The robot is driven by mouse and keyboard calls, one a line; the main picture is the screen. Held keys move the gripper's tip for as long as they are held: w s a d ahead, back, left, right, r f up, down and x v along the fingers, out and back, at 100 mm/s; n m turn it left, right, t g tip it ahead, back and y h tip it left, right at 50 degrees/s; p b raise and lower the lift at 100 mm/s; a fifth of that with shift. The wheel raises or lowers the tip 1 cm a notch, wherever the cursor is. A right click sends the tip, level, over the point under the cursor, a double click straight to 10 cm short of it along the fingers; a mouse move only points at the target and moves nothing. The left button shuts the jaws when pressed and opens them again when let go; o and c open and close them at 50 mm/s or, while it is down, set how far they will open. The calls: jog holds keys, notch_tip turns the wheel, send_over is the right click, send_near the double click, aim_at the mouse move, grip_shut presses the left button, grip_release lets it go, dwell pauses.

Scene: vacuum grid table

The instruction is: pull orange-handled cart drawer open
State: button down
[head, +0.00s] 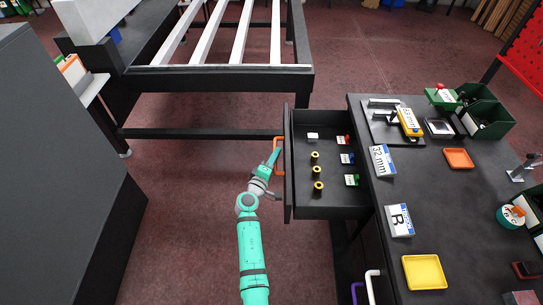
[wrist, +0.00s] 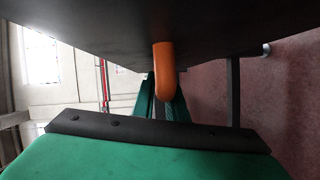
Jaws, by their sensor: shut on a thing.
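The cart drawer (head: 328,203) stands pulled out to the left of the cart, with its inside showing in the head view. Its orange handle (head: 277,158) is on the dark front panel (head: 288,170). In the wrist view the orange handle (wrist: 164,72) hangs down from the dark panel between the green fingers. My gripper (head: 276,160) is shut on the handle; it also shows in the wrist view (wrist: 163,100). The fingertips are partly hidden behind the handle.
The drawer holds yellow rings (head: 318,187) and small coloured items. The cart top (head: 455,210) carries labelled boxes, a yellow tray (head: 424,272) and green bins (head: 487,112). A dark grid table (head: 215,68) stands behind, and a dark cabinet (head: 50,190) at left. Floor between is clear.

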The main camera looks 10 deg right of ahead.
jog(key=shift+a+f, duration=0.15)
jog(key=shift+a, duration=0.15)
jog(key=c, duration=1.8)
grip_release()
jog(key=shift+o, duration=0.2)
jog(key=v, duration=1)
jog(key=shift+s+a, duration=0.2)
jog(key=shift+s, duration=0.1)
jog(key=shift+a, duration=0.1)
